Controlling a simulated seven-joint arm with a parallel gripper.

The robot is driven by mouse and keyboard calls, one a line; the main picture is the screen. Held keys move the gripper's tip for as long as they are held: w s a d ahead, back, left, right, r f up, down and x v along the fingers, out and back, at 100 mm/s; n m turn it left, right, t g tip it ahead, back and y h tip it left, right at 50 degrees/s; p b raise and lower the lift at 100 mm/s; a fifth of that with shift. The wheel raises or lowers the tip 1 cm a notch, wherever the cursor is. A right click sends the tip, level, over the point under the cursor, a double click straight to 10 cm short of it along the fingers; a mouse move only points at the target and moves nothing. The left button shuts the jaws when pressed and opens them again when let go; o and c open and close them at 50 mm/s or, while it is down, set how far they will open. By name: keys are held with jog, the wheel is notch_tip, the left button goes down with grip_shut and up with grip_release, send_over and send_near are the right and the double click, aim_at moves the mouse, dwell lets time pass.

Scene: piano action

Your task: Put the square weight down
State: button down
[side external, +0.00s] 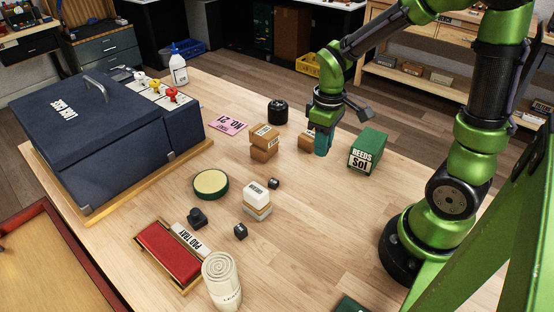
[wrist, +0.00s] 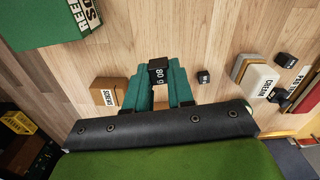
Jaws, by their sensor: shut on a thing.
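My gripper (side external: 322,146) has teal fingers and hangs over the table between the brown boxes and the green REEDS box. The weight is between the fingertips.
The green REEDS box (side external: 368,151) stands right of my gripper. A cream block stack (side external: 257,196), round green-rimmed pad (side external: 211,184) and red tray (side external: 168,254) stand nearer.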

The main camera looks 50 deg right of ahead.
jog(key=s+d+r+m, duration=0.2)
jog(key=d+m, duration=0.1)
jog(key=d, duration=0.6)
jog(key=n, duration=0.1)
send_near(374, 137)
jog(key=shift+f, duration=3.2)
jog(key=shift+f, duration=0.15)
jog(key=c, duration=1)
grip_release()
